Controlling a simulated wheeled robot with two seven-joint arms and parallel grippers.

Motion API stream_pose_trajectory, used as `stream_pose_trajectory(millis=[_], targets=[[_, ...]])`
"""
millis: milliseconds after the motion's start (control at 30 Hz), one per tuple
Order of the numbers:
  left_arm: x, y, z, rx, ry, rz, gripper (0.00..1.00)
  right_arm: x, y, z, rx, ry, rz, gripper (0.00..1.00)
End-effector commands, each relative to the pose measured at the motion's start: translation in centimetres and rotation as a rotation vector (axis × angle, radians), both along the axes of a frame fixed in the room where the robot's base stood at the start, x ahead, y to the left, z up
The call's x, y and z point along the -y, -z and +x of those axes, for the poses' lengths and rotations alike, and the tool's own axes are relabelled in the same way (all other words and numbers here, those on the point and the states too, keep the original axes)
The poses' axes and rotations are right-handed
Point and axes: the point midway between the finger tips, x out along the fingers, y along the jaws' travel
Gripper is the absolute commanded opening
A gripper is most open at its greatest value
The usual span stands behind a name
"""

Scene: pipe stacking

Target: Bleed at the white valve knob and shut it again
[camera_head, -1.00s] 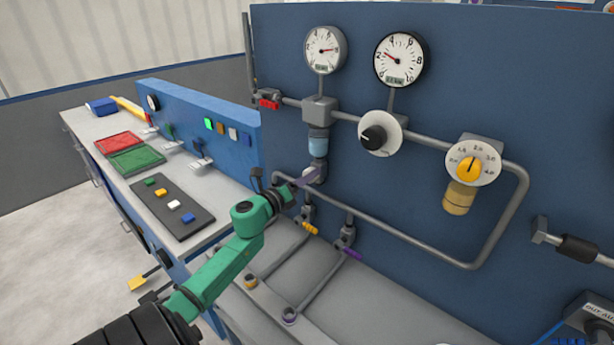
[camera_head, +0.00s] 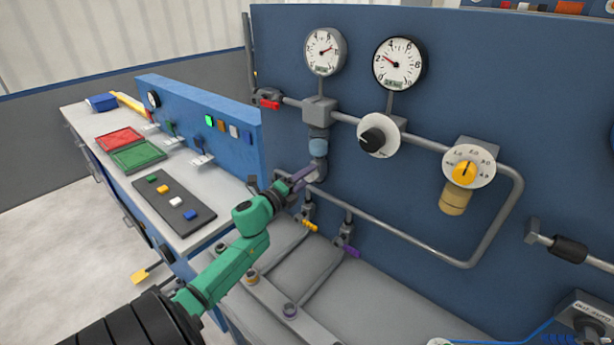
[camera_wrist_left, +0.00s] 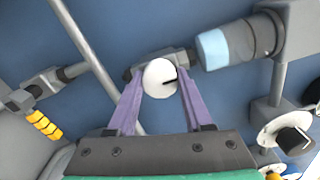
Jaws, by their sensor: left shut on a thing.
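The white valve knob (camera_wrist_left: 158,79) is round, with a dark slot mark on its face. It sits on a small grey fitting below the blue-banded cylinder (camera_head: 318,147) on the panel. My left gripper (camera_head: 303,176) is shut on the knob, with one purple finger on each side of it in the left wrist view. In the head view the gripper hides the knob. My right gripper is not in view.
Two round gauges (camera_head: 325,51) (camera_head: 400,62), a black knob on a white dial (camera_head: 378,136) and a yellow knob (camera_head: 465,172) are on the panel. Yellow (camera_head: 309,226) and purple (camera_head: 348,251) handles are below. Grey pipes run close around the gripper.

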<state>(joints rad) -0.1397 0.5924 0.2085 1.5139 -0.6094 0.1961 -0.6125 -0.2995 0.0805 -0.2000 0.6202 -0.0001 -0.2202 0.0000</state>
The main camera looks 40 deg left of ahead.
Motion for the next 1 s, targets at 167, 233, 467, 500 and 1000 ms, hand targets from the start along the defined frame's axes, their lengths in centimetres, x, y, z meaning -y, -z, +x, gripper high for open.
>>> stream_pose_trajectory(millis=[167,233,467,500,1000], targets=[[0.0,0.1,0.0,-0.001,-0.001,-0.011,0.0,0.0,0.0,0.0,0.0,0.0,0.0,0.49],[0.0,0.1,0.0,-0.001,-0.001,-0.011,0.0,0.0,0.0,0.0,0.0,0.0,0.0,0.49],[0.0,0.1,0.0,-0.001,-0.001,-0.01,0.77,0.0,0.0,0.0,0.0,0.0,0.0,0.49],[0.0,0.1,0.0,-0.001,-0.001,-0.009,0.81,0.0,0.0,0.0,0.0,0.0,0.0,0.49],[0.0,0.4,-2.1,-0.003,-0.001,-0.008,0.81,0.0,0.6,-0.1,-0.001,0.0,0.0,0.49]])
